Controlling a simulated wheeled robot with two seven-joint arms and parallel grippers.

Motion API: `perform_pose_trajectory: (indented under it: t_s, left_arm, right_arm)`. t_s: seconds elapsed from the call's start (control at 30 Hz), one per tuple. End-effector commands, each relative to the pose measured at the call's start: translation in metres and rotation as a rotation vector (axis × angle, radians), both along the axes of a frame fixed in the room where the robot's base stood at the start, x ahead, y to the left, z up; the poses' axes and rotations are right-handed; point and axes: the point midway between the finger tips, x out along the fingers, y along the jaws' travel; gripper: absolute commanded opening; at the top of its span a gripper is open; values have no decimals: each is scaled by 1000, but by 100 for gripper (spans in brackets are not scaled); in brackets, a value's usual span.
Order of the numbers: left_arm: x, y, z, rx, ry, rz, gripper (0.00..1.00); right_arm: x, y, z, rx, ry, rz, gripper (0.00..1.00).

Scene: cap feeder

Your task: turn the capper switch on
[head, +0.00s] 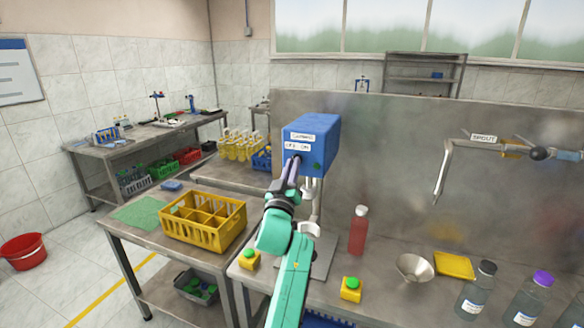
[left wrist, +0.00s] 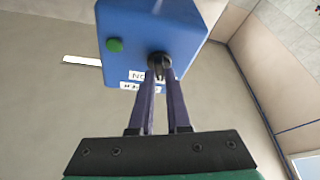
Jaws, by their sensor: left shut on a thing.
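The capper is a blue box (head: 322,135) mounted above the steel bench, with a name label and small OFF and ON labels on its front. It fills the top of the left wrist view (left wrist: 185,20), where the labels read upside down. A green round lamp or button (left wrist: 115,45) sits on the same face. My left gripper (head: 292,162) reaches up to that face. Its fingers (left wrist: 160,68) are shut on the dark round switch (left wrist: 158,58). The fingers cover much of the switch, so I cannot tell which way it points. My right gripper is out of view.
Below stand a red bottle (head: 358,230), a metal funnel (head: 416,268), yellow button boxes (head: 350,290) and clear bottles (head: 477,290). A spout pipe (head: 445,165) sticks out at right. A yellow crate (head: 235,235) stands on the left table.

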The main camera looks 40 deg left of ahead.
Motion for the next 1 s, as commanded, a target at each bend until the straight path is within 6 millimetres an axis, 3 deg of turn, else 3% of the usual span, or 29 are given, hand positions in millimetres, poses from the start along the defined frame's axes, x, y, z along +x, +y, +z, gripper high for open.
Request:
perform_pose_trajectory:
  t_s: [0.6,1.0]
  left_arm:
    - [-1,3,2,537,185,1,0]
    - [-2,5,3,776,267,4,0]
  right_arm:
    - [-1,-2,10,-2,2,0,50]
    - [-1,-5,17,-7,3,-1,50]
